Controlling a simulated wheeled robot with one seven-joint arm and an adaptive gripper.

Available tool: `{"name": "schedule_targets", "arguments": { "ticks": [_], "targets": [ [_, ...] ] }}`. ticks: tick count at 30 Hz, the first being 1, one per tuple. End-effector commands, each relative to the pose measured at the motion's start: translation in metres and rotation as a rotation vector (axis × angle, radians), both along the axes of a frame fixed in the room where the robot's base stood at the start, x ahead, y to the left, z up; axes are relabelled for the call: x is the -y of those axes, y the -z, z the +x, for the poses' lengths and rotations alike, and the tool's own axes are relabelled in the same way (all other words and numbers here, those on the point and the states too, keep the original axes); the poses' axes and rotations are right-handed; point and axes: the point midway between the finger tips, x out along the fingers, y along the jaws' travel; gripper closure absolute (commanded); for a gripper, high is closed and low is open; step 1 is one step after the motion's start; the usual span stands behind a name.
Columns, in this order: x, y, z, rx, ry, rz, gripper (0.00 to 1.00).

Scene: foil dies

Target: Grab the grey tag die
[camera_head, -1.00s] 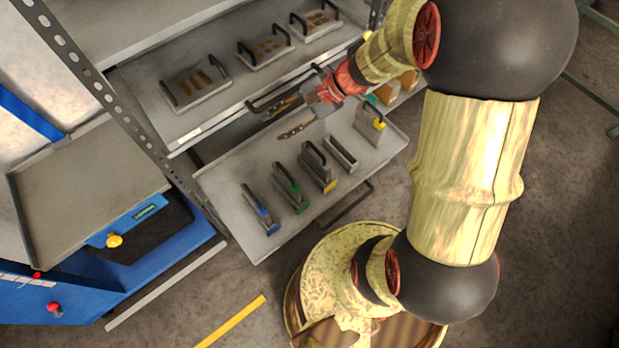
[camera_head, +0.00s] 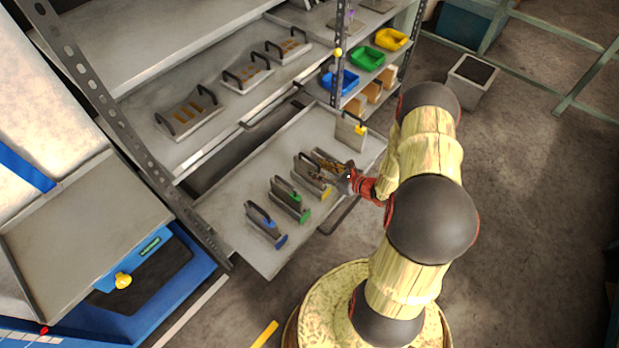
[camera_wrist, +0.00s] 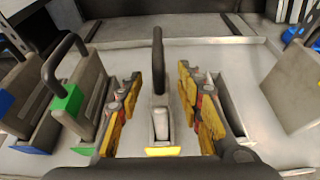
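I cannot make out a grey tag on any die. Several grey plate dies with dark handles stand on the pulled-out tray (camera_head: 235,215): a blue-tag die (camera_head: 262,224), a green-tag die (camera_head: 290,199) and a yellow-tag die (camera_head: 305,175). My gripper (camera_wrist: 160,112) is open. In the wrist view its fingers are on either side of the yellow-tag die (camera_wrist: 158,60), with gaps visible. Right of the right finger is a slotted holder (camera_wrist: 232,105) that looks empty, partly hidden by it. Another die (camera_head: 348,133), with a yellow mark, stands apart at the tray's right.
The shelf above holds several foil plates (camera_head: 188,112) with handles. Blue (camera_head: 341,82), green (camera_head: 367,61) and yellow (camera_head: 391,39) bins are at the right. The perforated post (camera_head: 105,115) borders the tray area.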

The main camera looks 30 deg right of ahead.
Motion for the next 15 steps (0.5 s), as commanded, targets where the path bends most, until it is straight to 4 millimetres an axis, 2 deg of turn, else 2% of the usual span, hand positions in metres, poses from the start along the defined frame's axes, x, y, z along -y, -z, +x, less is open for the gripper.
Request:
{"name": "schedule_targets", "arguments": {
  "ticks": [9, 15],
  "targets": [
    [-0.015, 0.016, 0.037, 0.001, -0.004, -0.002, 0.64],
    [-0.018, 0.018, 0.045, 0.001, -0.002, -0.002, 0.64]
  ]
}}
